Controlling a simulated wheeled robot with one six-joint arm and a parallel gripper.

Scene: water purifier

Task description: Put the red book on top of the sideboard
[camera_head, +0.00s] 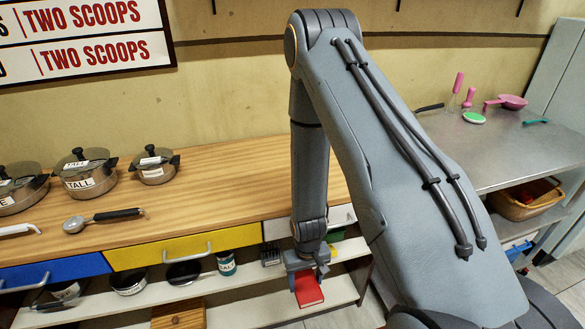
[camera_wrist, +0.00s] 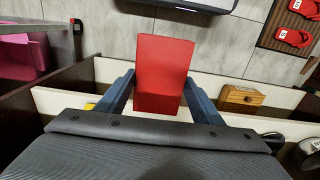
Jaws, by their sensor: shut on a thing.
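The red book (camera_head: 308,289) is held in my gripper (camera_head: 305,262), which points down in front of the sideboard's right part. The wrist view shows the book (camera_wrist: 162,75) between the two blue-grey fingers (camera_wrist: 160,95), sticking out beyond them. The sideboard (camera_head: 215,165) has a wooden top, coloured drawers and open white shelves below. The book is lower than the top, at the height of the shelves. The book hides a little of the shelf behind it.
Several pots (camera_head: 88,172) and a scoop (camera_head: 104,219) stand on the left of the top. The middle and right of the top are clear. A wooden box (camera_head: 178,315) sits on a low shelf. A metal table (camera_head: 480,150) with pink utensils stands at right.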

